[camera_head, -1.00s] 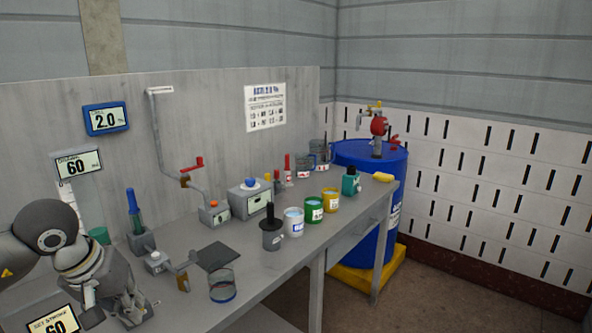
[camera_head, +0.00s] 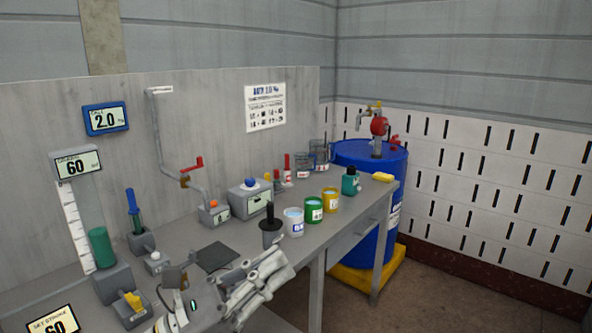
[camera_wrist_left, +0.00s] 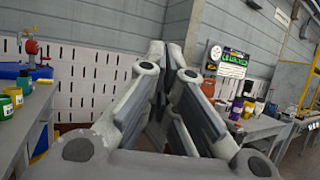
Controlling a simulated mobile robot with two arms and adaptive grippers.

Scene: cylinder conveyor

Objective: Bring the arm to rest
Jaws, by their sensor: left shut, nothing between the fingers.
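My left gripper (camera_head: 272,268) is grey and white and sits low in the middle of the head view, over the front edge of the bench. Its fingers point up and right. It is shut and empty. In the left wrist view the shut fingers (camera_wrist_left: 170,75) fill the middle, with nothing between them. My right gripper does not show in either view. The gripper hides part of the bench edge behind it.
The grey bench (camera_head: 345,218) holds a white cup (camera_head: 293,222), a green cup (camera_head: 314,211) and a yellow cup (camera_head: 331,201). A black-handled grey piece (camera_head: 270,230) stands close behind the gripper. A blue drum (camera_head: 378,170) stands beyond. The floor at right is clear.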

